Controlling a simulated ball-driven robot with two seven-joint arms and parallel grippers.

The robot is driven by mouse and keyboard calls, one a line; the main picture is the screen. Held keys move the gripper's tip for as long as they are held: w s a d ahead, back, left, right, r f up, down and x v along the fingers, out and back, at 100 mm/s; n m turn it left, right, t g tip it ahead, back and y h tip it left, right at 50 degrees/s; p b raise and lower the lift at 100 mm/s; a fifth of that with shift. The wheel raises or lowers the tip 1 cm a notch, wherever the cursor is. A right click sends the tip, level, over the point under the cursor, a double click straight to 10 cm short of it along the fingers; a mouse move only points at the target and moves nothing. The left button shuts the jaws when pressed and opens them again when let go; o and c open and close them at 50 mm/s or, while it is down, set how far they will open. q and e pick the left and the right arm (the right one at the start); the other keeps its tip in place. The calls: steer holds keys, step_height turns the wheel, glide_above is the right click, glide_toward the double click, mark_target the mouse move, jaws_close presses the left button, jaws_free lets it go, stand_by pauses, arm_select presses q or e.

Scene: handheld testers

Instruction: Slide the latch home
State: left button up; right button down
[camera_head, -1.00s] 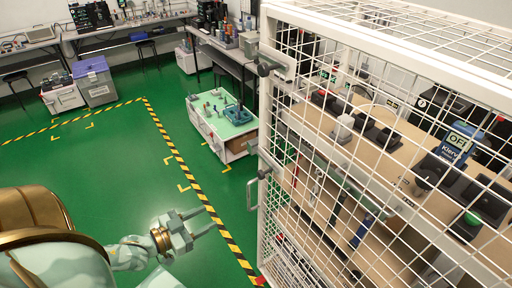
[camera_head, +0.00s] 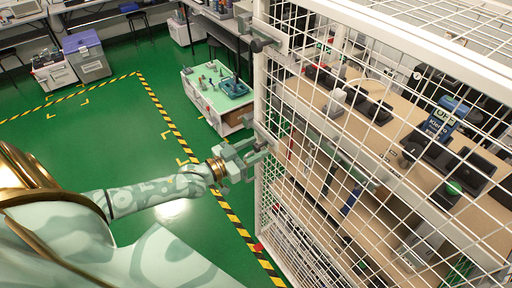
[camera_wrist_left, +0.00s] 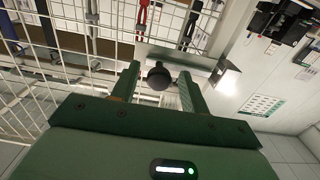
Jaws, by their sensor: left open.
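The latch is on the left post of a white wire-mesh cage (camera_head: 262,100). In the left wrist view its dark round knob (camera_wrist_left: 158,76) stands in front of a pale metal plate (camera_wrist_left: 172,56). My left gripper (camera_head: 257,152) is at the cage post at the lower latch. Its two fingers are open, one on each side of the knob, with the knob between them. I cannot tell whether either finger touches it. In the head view the gripper largely hides this latch. A second, upper latch (camera_head: 263,42) with a dark knob is higher on the post. My right gripper is not in view.
A low white cart with a green top (camera_head: 218,90) stands behind my gripper. Yellow-black tape (camera_head: 185,150) marks the green floor, which is mostly clear at left.

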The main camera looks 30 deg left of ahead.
mark_target(257, 131)
arm_select(q)
steer(key=shift+w+d, duration=0.2)
steer(key=shift+w, duration=0.25)
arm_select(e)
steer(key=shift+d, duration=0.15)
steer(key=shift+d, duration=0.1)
